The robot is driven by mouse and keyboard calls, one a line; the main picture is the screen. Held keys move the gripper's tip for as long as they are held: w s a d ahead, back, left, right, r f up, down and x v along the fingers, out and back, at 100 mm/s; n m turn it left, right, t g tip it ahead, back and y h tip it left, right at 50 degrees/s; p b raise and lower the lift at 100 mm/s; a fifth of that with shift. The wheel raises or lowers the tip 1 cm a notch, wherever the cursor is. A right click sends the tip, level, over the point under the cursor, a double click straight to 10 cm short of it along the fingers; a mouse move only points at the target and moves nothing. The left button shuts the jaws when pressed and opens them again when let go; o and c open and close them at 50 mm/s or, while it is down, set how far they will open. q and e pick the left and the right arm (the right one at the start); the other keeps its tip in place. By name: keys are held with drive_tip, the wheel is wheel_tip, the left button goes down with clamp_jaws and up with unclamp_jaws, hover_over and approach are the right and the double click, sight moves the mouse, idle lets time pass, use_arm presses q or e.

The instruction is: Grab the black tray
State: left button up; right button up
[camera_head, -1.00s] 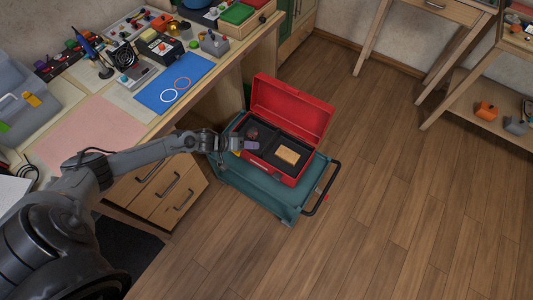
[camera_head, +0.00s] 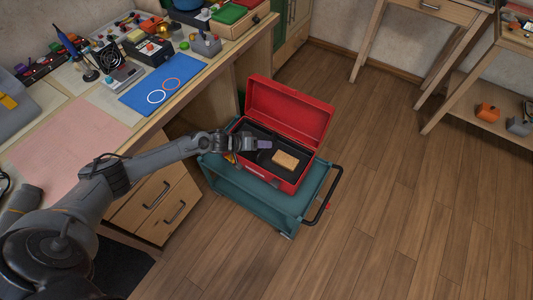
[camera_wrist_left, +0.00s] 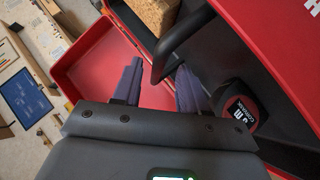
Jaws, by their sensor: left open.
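The black tray (camera_head: 263,158) sits inside the open red toolbox (camera_head: 297,180), on the teal cart. In the left wrist view the tray (camera_wrist_left: 215,55) fills the upper right, and a dark bar handle (camera_wrist_left: 184,40) rises over it. My left gripper (camera_head: 265,145) is over the tray. The left wrist view shows its purple fingers (camera_wrist_left: 158,70) apart, with the lower end of the handle near the gap between their tips. I cannot tell whether they touch it. A tan block (camera_head: 285,160) and a round tape measure (camera_wrist_left: 240,115) lie in the tray. My right gripper is not in view.
The toolbox lid (camera_head: 291,110) stands open at the back. The teal cart (camera_head: 250,195) has a black push handle (camera_head: 326,195) on its right. The cluttered workbench is to the left, with a blue mat (camera_head: 163,90). Wooden floor is clear on the right.

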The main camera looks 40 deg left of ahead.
sight(271, 152)
use_arm(q)
drive_tip(key=b+x, duration=0.2)
drive_tip(key=x, duration=0.2)
drive_tip(key=shift+w+d, duration=0.2)
drive_tip(key=shift+w, duration=0.05)
drive_tip(key=shift+s, duration=0.1)
drive_tip(key=shift+c, duration=0.4)
clamp_jaws()
drive_tip(key=shift+r, duration=0.15)
